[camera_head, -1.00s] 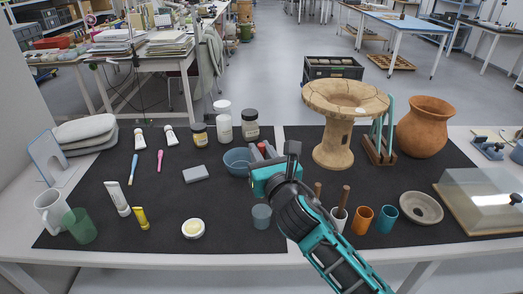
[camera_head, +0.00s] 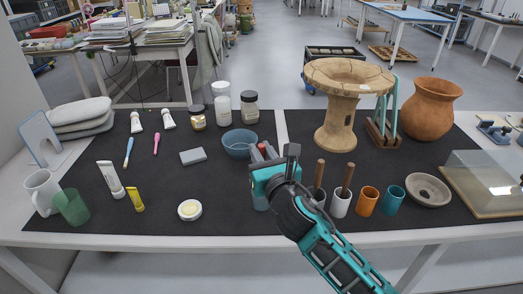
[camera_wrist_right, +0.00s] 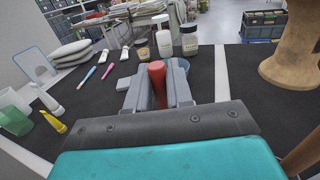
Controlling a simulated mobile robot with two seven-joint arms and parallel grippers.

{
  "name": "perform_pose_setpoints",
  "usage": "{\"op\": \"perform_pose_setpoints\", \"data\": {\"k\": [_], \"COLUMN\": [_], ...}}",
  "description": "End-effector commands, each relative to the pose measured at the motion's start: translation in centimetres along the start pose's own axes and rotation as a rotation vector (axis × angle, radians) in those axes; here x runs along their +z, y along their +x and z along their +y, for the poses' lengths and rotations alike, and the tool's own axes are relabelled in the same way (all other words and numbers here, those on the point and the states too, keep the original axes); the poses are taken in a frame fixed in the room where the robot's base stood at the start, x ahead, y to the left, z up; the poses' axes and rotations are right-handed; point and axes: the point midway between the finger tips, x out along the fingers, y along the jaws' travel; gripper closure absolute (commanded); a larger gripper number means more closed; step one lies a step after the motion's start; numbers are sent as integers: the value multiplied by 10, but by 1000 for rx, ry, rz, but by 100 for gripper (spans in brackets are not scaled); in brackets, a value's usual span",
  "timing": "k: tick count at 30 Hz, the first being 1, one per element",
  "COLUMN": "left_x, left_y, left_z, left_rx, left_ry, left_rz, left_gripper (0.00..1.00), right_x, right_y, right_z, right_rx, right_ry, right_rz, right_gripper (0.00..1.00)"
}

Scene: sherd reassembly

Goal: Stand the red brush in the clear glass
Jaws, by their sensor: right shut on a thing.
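My right gripper (camera_head: 264,155) is above the black mat, shut on the red brush (camera_wrist_right: 157,75). In the right wrist view the brush's red end shows between the two grey fingers; the rest of it is hidden. In the head view only a little red shows at the fingertips. My left gripper is not in view.
A blue bowl (camera_head: 239,152) is just beyond the gripper. White cups (camera_head: 340,206) with wooden handles, an orange cup (camera_head: 367,203) and a teal cup (camera_head: 391,200) stand to the right.

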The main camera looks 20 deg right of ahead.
Motion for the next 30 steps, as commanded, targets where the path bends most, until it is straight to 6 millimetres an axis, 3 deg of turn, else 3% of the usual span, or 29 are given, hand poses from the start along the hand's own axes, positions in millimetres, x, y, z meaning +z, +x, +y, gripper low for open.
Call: {"op": "perform_pose_setpoints", "data": {"k": [12, 13, 21, 30], "left_x": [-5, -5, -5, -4], "left_y": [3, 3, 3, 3], "left_z": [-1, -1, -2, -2], "left_rx": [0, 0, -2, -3], "left_ry": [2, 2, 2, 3], "left_rz": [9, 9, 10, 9], "left_gripper": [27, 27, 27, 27], "right_x": [-4, -4, -3, -4], "right_y": [0, 0, 0, -2], "right_z": [0, 0, 0, 0], "right_rx": [1, 1, 1, 1], "right_ry": [0, 0, 0, 0], "right_rz": [0, 0, 0, 0], "right_gripper": [100, 78, 52, 50]}}
